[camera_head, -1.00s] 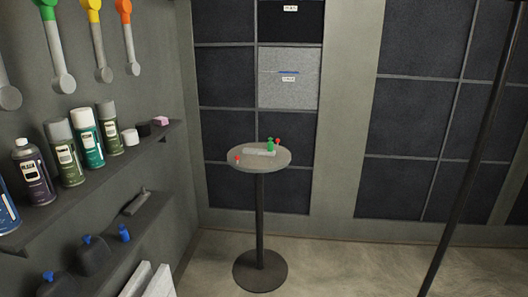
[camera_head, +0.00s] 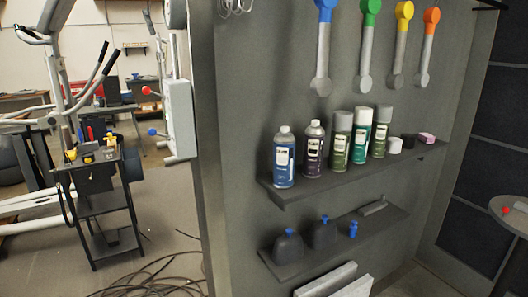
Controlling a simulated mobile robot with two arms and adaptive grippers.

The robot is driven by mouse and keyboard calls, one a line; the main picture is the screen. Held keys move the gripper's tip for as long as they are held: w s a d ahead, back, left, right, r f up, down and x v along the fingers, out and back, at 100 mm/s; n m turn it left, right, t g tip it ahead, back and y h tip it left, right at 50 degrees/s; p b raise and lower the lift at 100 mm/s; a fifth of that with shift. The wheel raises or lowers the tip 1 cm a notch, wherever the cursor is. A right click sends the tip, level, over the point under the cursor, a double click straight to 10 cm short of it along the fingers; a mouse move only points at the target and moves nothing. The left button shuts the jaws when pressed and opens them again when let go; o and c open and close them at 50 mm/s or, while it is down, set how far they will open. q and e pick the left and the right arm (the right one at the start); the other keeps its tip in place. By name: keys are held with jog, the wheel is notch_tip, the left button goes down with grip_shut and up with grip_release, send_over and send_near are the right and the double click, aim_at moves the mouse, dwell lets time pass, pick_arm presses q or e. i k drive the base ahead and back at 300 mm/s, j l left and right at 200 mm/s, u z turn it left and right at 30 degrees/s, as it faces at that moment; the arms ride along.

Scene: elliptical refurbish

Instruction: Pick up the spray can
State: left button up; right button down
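Several spray cans stand upright in a row on the upper wall shelf. From left to right there is a blue spray can (camera_head: 284,158), a dark purple spray can (camera_head: 313,150), an olive green spray can (camera_head: 340,141), a teal spray can (camera_head: 357,137) and another dark green spray can (camera_head: 380,132). The cans stand close together, the green and teal ones partly overlapping in view. Neither of my grippers shows in the head view.
The upper shelf (camera_head: 300,190) also holds a white cap (camera_head: 395,146) and a pink block (camera_head: 427,138). A lower shelf (camera_head: 296,263) holds dark bottles. A black cart (camera_head: 107,213) stands left, with cables (camera_head: 160,277) on the floor. A round table (camera_head: 508,213) is at right.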

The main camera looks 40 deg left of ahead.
aim_at(315, 140)
jog(key=u, duration=0.8)
